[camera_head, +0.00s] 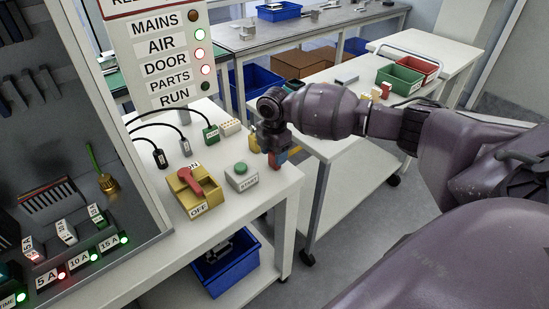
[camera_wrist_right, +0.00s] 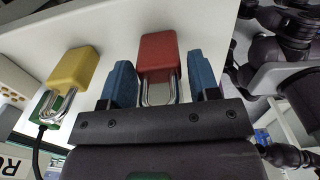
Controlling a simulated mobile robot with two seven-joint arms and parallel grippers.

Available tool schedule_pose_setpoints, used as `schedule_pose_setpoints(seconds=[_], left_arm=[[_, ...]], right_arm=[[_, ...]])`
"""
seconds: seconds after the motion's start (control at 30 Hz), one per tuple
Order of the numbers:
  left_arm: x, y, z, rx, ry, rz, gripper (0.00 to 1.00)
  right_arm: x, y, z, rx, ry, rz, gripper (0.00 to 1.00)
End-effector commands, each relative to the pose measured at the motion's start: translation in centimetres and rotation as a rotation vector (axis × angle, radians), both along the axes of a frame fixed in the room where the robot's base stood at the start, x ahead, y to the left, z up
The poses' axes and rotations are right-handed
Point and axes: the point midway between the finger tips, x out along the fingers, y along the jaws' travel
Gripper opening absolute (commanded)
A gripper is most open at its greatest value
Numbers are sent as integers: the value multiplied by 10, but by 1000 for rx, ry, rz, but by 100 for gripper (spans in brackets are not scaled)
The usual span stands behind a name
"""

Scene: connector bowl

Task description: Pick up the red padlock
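The red padlock (camera_wrist_right: 158,54) lies on the white table in the right wrist view, its silver shackle toward my gripper. My right gripper (camera_wrist_right: 163,85) is open, with one blue finger on each side of the padlock. A gap shows at the right finger and a narrower one at the left, so it is not clamped. In the head view the right gripper (camera_head: 274,155) is low over the table's right edge, and a bit of the red padlock (camera_head: 282,158) shows beside it. My left gripper is not in view.
A yellow padlock (camera_wrist_right: 74,70) lies to the left in the wrist view. A green start button box (camera_head: 241,176) and a yellow switch box with red handle (camera_head: 183,196) stand to the left of the gripper. Black cables and a green connector (camera_head: 211,134) are behind.

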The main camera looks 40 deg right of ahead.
Motion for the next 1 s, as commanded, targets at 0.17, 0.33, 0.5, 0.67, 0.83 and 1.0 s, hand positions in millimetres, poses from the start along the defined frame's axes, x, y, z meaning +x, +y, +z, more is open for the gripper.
schedule_pose_setpoints(seconds=[0.17,0.33,0.5,0.67,0.83,1.0], left_arm=[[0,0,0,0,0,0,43],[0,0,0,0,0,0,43],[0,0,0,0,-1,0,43],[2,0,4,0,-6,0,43],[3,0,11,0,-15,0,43],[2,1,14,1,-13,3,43]], right_arm=[[0,0,0,0,0,0,28],[0,0,1,0,-1,0,17],[0,0,2,0,-1,0,17],[1,0,18,0,-5,0,17],[1,0,53,0,-7,1,17],[1,0,99,0,-8,1,17]])
